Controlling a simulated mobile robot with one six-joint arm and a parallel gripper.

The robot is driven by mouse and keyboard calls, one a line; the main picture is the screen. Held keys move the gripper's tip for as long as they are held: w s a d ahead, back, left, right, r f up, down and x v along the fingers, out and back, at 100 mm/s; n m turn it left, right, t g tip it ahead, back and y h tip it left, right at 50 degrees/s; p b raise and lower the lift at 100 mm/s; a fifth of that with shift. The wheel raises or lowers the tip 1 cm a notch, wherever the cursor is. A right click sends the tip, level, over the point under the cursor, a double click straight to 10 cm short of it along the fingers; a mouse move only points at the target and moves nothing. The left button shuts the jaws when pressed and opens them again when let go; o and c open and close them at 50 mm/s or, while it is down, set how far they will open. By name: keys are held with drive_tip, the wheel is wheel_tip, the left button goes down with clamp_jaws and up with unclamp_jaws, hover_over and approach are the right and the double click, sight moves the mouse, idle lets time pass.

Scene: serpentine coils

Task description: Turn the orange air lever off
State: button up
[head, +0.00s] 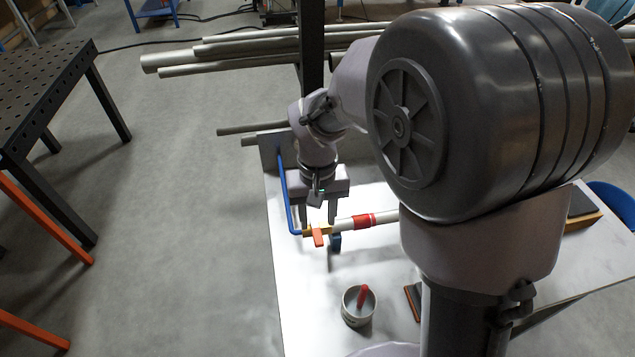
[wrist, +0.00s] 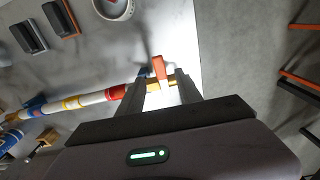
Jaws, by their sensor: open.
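The orange air lever (head: 319,238) sits on a brass-coloured valve (head: 308,232) at the end of a white pipe, near the table's left edge. In the head view it points toward the near side, across the pipe line. My gripper (head: 320,212) is open and empty, with its fingers pointing down just behind the valve. In the wrist view the orange lever (wrist: 158,67) shows between the fingertips of my gripper (wrist: 160,80), with the brass valve (wrist: 171,83) behind it. I cannot tell whether either finger touches the lever.
A blue pipe (head: 286,195) runs back from the valve. The white pipe (head: 385,217) with a red band (head: 362,221) runs right. A small blue part (head: 336,242) is beside the valve. A cup (head: 358,318) holding a red item stands nearer on the white table (head: 300,300).

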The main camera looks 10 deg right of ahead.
sight(318, 238)
wheel_tip(318, 238, up, 12)
drive_tip(key=p, duration=0.3)
drive_tip(key=shift+f, duration=0.15)
drive_tip(key=shift+s+f, duration=0.1)
